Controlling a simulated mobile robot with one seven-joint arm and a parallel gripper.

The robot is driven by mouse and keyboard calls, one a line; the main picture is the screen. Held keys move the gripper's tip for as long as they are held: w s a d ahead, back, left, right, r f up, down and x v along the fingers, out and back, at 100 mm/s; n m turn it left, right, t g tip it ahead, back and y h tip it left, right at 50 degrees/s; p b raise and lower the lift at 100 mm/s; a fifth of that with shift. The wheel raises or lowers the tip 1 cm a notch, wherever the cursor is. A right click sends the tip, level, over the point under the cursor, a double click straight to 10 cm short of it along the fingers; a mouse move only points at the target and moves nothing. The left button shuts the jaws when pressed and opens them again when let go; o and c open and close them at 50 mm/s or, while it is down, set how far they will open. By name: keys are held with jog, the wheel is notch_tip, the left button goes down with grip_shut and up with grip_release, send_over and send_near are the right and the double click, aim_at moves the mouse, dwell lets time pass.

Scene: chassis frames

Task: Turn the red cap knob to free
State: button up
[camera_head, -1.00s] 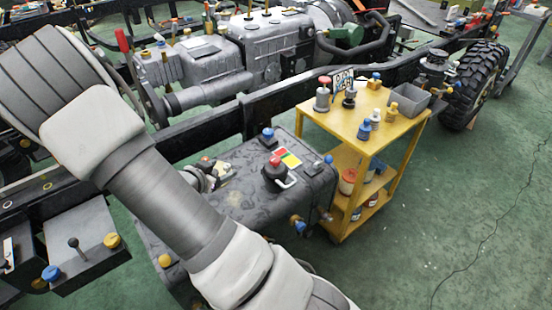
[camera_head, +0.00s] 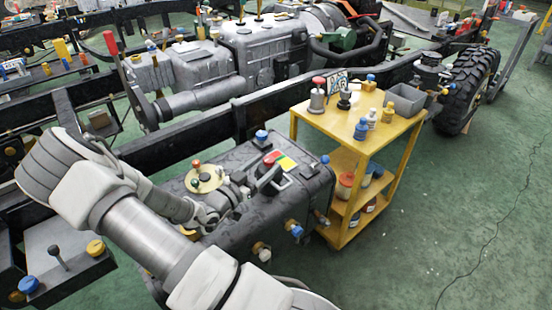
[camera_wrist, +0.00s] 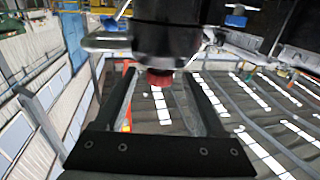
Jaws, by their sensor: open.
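The red cap knob (camera_head: 272,158) stands on top of the dark tank (camera_head: 305,195), with a black body and a pale lever at its base. In the wrist view the red cap (camera_wrist: 160,78) and the black body show upside down between my two open fingers (camera_wrist: 160,95). The lever (camera_wrist: 105,43) sticks out to the left there. I cannot tell whether the fingers touch the knob.
A round tan plate with small knobs (camera_head: 204,178) sits on the tank behind my forearm. A blue-capped fitting (camera_head: 261,137) stands at the tank's back edge. A yellow cart (camera_head: 350,128) with bottles and a grey bin stands close on the right.

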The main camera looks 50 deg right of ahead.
aim_at(273, 158)
jog(key=d, duration=0.3)
jog(key=d+b, duration=0.1)
jog(key=d, duration=0.1)
jog(key=shift+w+d, duration=0.35)
grip_shut()
